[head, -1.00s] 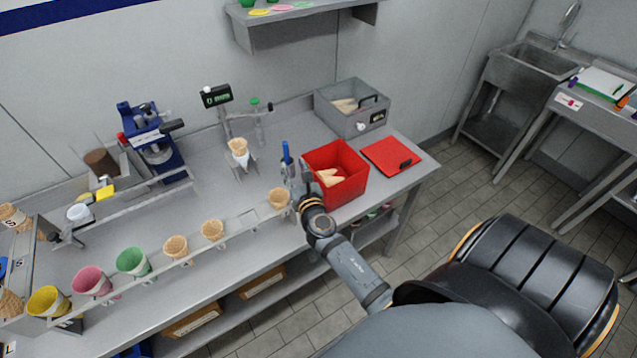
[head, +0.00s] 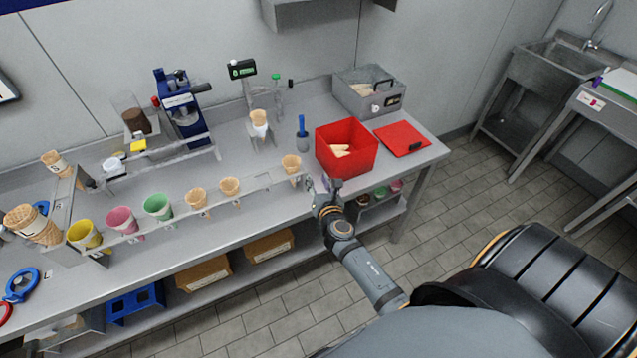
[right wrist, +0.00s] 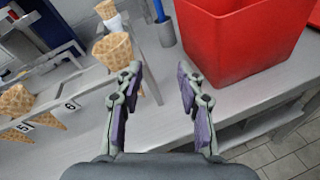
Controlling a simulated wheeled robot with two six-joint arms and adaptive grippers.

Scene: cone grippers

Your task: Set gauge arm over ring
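My right gripper (head: 326,187) is above the bench's front edge, just right of the last cone (head: 291,164) in the cone rack (head: 262,185). The right wrist view shows its two purple-padded fingers (right wrist: 158,88) apart, with nothing between them. That cone (right wrist: 113,50) stands to the left of the fingers there, and the red bin stands to the right. I cannot clearly pick out a gauge arm or its ring. A blue machine with a dark lever (head: 183,108) stands at the back left. My left gripper is not in view.
A red bin (head: 346,148) holds cones; a red flat pad (head: 402,139) lies to its right. A blue-handled tool (head: 301,130) stands upright behind the rack's end. A grey box (head: 369,92) stands behind. Coloured cups and cones fill the rack leftward. Bench surface behind the rack is mostly clear.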

